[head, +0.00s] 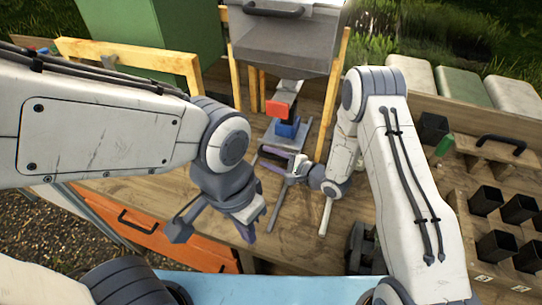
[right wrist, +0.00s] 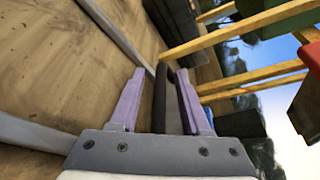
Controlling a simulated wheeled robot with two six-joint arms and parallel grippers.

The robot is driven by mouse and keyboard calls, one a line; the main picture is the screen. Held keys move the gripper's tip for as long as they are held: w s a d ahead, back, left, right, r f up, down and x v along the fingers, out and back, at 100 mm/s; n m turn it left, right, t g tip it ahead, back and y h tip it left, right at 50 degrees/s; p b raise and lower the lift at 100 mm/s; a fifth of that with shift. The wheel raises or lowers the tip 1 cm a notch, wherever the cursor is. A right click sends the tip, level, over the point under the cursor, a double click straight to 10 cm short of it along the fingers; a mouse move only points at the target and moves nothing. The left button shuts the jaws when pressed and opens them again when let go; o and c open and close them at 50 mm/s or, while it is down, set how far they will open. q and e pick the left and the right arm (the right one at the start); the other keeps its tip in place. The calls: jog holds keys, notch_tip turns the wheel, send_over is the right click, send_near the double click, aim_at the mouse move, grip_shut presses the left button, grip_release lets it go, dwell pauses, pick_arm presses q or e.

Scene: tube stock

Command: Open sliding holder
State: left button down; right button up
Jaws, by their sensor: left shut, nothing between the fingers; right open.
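What looks like the sliding holder (head: 301,133) is a grey frame in the middle of the bench, below the grey box. A blue block (head: 287,129) with a red piece (head: 278,108) above it stands at it. My right gripper (head: 272,158) is at the holder's near end. In the right wrist view its purple fingers (right wrist: 160,102) are open, with a black bar (right wrist: 171,85) showing between them; I cannot tell whether they touch it. My left gripper (head: 246,233) is shut and empty, pointing down over the bench's front, left of and nearer than the holder.
A grey box (head: 285,45) with a dark handle stands behind, among yellow wooden posts (head: 341,80). A rack with several black pots (head: 486,200) is at right. An orange drawer front (head: 150,225) is at lower left. Grey rails (head: 278,207) lie on the bench.

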jog(key=shift+c, duration=0.4)
grip_shut()
jog(key=shift+f, duration=0.2)
dwell(0.8)
